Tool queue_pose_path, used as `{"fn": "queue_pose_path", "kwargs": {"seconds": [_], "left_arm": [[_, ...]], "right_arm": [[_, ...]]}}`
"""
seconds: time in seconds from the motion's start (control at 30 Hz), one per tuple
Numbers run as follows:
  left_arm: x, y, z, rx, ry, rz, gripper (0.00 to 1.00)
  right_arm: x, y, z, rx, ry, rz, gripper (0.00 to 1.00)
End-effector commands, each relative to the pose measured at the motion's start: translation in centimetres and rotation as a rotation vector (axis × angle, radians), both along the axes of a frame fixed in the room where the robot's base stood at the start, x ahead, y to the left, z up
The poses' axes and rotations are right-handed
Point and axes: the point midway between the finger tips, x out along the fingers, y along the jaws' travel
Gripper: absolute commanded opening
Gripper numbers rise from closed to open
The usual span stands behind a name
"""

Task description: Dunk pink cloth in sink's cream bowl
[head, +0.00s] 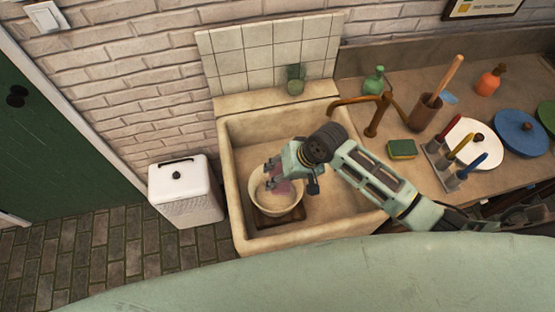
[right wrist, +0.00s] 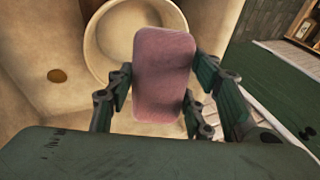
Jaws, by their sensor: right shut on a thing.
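The pink cloth (right wrist: 165,72) looks like a rounded pink block in the right wrist view, between the two fingers of my right gripper (right wrist: 163,88). That gripper (head: 273,177) is shut on it. In the head view the gripper and the partly hidden cloth (head: 283,189) are over the bowl's opening. In the right wrist view the cloth overlaps the near side of the bowl (right wrist: 97,50). I cannot tell whether it touches the bowl. My left gripper is not in view.
A brass faucet (head: 371,128) stands at the sink's right. On the counter are a sponge (head: 402,149), a green bottle (head: 373,80), a brown pot (head: 424,113), an orange bottle (head: 489,82), plates (head: 521,134) and several colored-handled tools. A white bin (head: 186,195) stands left of the sink.

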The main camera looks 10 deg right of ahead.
Motion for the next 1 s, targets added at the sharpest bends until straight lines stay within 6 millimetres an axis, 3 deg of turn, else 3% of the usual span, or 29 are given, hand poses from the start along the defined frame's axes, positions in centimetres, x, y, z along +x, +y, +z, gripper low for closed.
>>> {"fn": "queue_pose_path", "kwargs": {"seconds": [0.03, 0.1, 0.27, 1.0], "left_arm": [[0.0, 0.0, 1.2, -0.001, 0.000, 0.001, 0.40], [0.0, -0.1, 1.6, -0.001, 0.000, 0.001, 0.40], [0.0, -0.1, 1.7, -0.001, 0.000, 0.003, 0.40], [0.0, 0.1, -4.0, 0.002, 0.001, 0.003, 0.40]], "right_arm": [[0.5, 0.1, 0.6, 0.016, -0.007, -0.009, 0.23], [1.1, 0.4, 0.6, 0.037, -0.019, -0.018, 0.23], [1.6, 0.6, 0.2, 0.057, -0.032, -0.026, 0.23], [1.6, 0.5, -6.3, 0.056, -0.031, -0.028, 0.23]]}}
